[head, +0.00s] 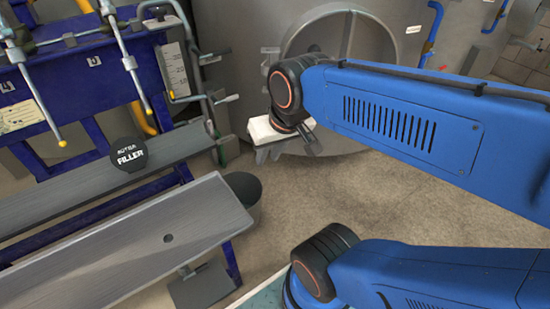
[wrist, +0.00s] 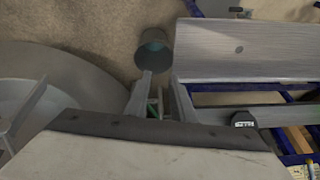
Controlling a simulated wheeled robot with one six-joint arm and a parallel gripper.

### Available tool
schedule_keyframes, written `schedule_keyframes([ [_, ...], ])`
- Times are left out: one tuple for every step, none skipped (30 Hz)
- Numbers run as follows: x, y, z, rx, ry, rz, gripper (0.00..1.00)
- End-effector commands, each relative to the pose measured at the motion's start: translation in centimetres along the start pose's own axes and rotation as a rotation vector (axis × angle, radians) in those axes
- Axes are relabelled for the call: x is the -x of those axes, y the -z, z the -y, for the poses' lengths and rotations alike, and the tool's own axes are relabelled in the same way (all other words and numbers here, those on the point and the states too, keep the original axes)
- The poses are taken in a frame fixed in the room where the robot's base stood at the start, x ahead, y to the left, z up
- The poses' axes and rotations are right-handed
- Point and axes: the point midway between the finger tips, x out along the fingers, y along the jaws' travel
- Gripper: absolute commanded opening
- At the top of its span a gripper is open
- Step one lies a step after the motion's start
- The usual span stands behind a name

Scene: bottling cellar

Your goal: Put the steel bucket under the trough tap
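The steel bucket (head: 243,188) stands on the floor past the end of the filler's benches, partly hidden by the front trough in the head view. In the wrist view the bucket (wrist: 153,52) shows from above, its mouth dark and greenish. The long grey trough (head: 120,250) has one small round hole in its bed. I cannot make out the trough tap for certain. My gripper (head: 280,131) is a pale block high above the floor, beyond the bucket and apart from it. Its pale body fills the lower wrist view.
A large steel tank (head: 345,45) stands behind my gripper. The floor (head: 330,195) right of the bucket is clear.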

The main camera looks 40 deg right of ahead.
Motion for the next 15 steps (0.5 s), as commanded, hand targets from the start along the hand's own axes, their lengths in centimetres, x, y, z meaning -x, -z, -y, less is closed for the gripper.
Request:
schedule_keyframes([
  [0.5,-0.7,-0.1,0.048,-0.001,-0.011,0.22],
  [0.7,-1.0,-0.2,0.073,-0.003,-0.014,0.22],
  [0.9,-1.4,-0.2,0.102,-0.006,-0.017,0.22],
  [1.0,-1.6,-0.3,0.121,-0.008,-0.019,0.22],
  [1.1,-1.8,-0.3,0.136,-0.009,-0.020,0.22],
  [1.2,-2.0,-0.4,0.152,-0.010,-0.022,0.22],
  [1.3,-2.1,-0.4,0.159,-0.011,-0.024,0.22],
  [1.3,-2.1,-0.4,0.165,-0.011,-0.024,0.22],
  [1.4,-2.2,-0.4,0.169,-0.011,-0.024,0.22],
  [1.4,-2.2,-0.4,0.171,-0.012,-0.024,0.22],
  [1.4,-2.2,-0.4,0.171,-0.012,-0.024,0.22],
  [1.3,-2.2,-0.4,0.171,-0.012,-0.024,0.22],
  [1.3,-2.2,-0.4,0.170,-0.012,-0.024,0.22],
  [1.3,-2.2,-0.4,0.170,-0.012,-0.024,0.22],
  [1.3,-2.2,-0.4,0.170,-0.011,-0.024,0.22],
])
